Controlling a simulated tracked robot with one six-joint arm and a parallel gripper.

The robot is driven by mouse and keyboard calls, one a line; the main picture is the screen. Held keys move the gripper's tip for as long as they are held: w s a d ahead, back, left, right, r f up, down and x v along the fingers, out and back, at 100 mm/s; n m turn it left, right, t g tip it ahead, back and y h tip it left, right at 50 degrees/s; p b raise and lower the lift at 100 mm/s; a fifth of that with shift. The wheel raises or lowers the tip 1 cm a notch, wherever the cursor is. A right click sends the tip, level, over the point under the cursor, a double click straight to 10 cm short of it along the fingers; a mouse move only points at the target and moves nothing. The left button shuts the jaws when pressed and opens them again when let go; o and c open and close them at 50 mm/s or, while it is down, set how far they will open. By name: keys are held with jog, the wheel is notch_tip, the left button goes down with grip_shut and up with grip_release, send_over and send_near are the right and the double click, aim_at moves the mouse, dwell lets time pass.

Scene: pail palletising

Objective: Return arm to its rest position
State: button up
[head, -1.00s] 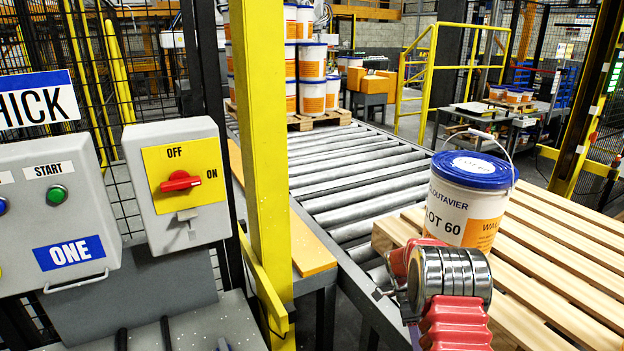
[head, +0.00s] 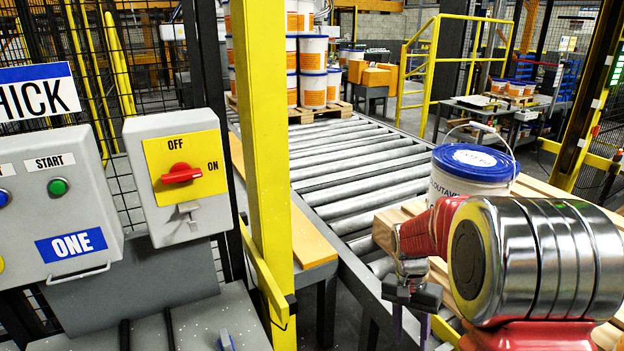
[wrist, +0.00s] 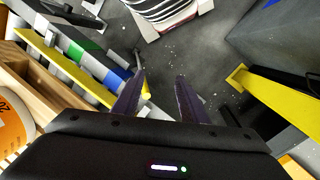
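My gripper (head: 411,325) hangs low in front of the wooden pallet, left of the pail in the head view, with its fingers pointing down. In the wrist view my gripper (wrist: 160,85) has its two dark fingers apart, with nothing between them and floor beyond. A white pail (head: 470,172) with a blue lid and raised wire handle stands upright on the slatted pallet (head: 540,190). My red and metal arm hides its lower part. A pail's orange label (wrist: 14,125) also shows at the left edge of the wrist view, apart from the fingers.
A roller conveyor (head: 350,165) runs back to stacked pails (head: 312,72) on another pallet. A yellow post (head: 262,150) and a grey switch box (head: 180,180) stand on the left. A yellow bar (wrist: 275,95) crosses the right of the wrist view.

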jog(key=s+a+r+n+t, duration=0.3)
jog(key=s+a+r+t, duration=0.1)
jog(key=s+r, duration=0.5)
jog(key=s+a+r+n+t+y, duration=0.1)
jog(key=s+a+r+n+t, duration=0.2)
jog(key=s+r, duration=0.7)
jog(key=shift+s+a+r+n+t, duration=0.15)
jog(key=shift+a+n+t, duration=0.2)
jog(key=shift+n+t, duration=0.25)
dwell(1.9)
